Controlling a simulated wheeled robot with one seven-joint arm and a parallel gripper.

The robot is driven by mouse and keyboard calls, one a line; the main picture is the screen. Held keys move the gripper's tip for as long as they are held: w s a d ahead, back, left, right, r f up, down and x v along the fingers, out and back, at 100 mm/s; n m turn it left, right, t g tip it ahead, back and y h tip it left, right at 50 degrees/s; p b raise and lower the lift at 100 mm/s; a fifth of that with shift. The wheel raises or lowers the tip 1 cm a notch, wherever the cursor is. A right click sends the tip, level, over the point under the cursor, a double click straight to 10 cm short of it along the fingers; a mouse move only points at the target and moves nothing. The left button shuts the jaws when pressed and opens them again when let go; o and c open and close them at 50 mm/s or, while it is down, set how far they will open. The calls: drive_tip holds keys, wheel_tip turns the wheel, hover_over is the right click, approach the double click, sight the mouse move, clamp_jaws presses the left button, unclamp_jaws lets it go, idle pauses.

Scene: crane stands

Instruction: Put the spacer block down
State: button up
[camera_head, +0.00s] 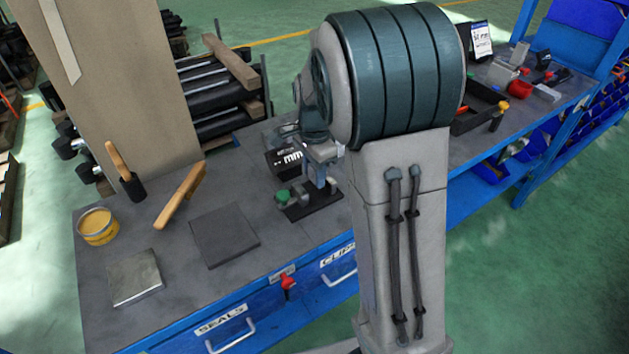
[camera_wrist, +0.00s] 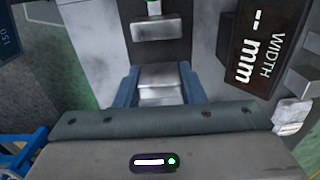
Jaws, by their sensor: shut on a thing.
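The spacer block (camera_wrist: 160,80) is a silvery metal block in the wrist view. It sits between the two blue fingers of my gripper (camera_wrist: 159,90), which is shut on it. In the head view my gripper (camera_head: 322,172) points down over a black base plate (camera_head: 318,203) on the bench, in front of a black display. The block cannot be made out clearly there, and whether it touches anything below is unclear.
The black display (camera_wrist: 258,47) reads "WIDTH -- mm", close right of my fingers. A green knob (camera_head: 282,196) stands by the base plate. On the grey bench, a dark square pad (camera_head: 225,236), a steel plate (camera_head: 134,277), a yellow tin (camera_head: 98,228) and wooden-handled tools (camera_head: 180,195) lie left.

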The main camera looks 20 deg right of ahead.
sight(314, 183)
drive_tip(key=shift+f, duration=1.9)
drive_tip(key=shift+f, duration=0.2)
drive_tip(key=o, duration=1)
drive_tip(key=shift+r, duration=0.15)
